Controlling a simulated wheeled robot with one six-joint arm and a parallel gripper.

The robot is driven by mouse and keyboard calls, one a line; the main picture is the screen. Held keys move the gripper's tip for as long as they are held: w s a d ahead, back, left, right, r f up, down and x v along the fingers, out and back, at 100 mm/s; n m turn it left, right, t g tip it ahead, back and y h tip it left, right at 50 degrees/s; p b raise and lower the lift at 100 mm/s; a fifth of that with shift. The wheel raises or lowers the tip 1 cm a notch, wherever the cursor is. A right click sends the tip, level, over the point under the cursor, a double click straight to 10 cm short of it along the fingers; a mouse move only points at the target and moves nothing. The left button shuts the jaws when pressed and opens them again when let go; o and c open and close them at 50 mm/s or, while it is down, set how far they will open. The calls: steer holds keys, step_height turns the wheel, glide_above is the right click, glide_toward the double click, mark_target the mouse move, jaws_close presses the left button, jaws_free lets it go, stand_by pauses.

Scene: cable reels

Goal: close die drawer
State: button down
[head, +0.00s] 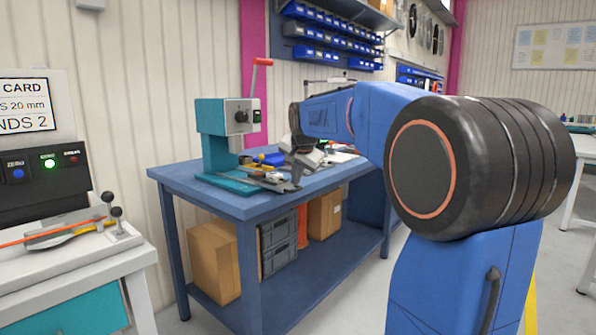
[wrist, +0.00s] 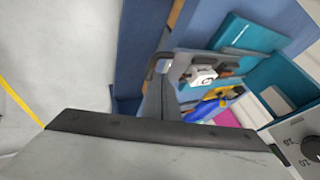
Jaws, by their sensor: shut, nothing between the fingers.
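The die drawer (head: 270,183) is a grey tray sticking out toward the right from the teal base of a bench press (head: 222,135). Small parts lie in it. In the wrist view the drawer (wrist: 181,68) carries a white and black block, with yellow and blue pieces beside it. My gripper (head: 296,177) is shut and empty, pointing down at the drawer's outer end. My gripper hides part of the drawer's front.
The press stands on a blue workbench (head: 225,200) with cardboard boxes and grey crates on its lower shelf. Other small items lie on the bench behind my gripper. A white station (head: 70,265) with levers stands at left. Blue bins (head: 325,35) hang on the wall.

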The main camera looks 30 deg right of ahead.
steer(key=shift+x, duration=0.95)
steer(key=shift+w, duration=0.1)
steer(key=w+a, duration=0.1)
steer(key=w, duration=0.3)
steer(key=w+a, duration=0.2)
steer(key=w, duration=0.2)
steer(key=w+a, duration=0.1)
steer(key=w, duration=0.3)
steer(key=shift+w+a, duration=0.2)
steer(key=shift+a, duration=0.1)
